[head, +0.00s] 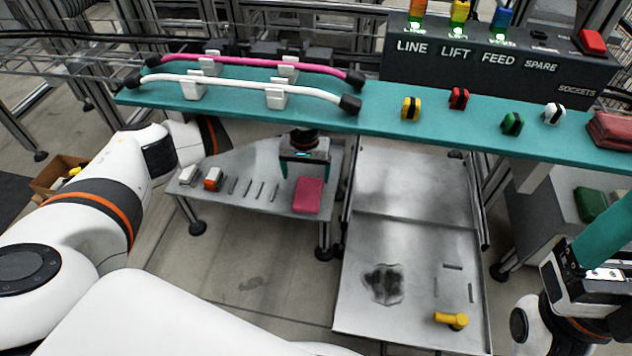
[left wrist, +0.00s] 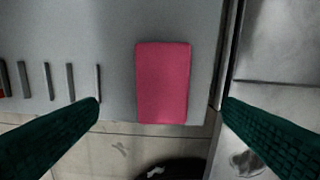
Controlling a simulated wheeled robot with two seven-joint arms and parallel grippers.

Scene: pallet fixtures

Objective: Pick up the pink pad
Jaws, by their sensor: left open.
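The pink pad (head: 308,195) lies flat near the right end of the small grey metal table (head: 246,200). In the left wrist view the pad (left wrist: 162,84) sits upright in the picture, between the two dark green fingers, with clear gaps on both sides. My left gripper (head: 305,170) is open and empty, above and just behind the pad in the head view; no contact with the pad shows. My right gripper (head: 598,250) is at the right edge, partly cut off, and its jaw opening cannot be made out.
A teal shelf (head: 385,115) with white and pink bars and coloured clips crosses behind and above. White and orange blocks (head: 212,179) and several slots are on the table's left. A metal tray (head: 400,240) with a yellow peg (head: 451,320) stands right of the table.

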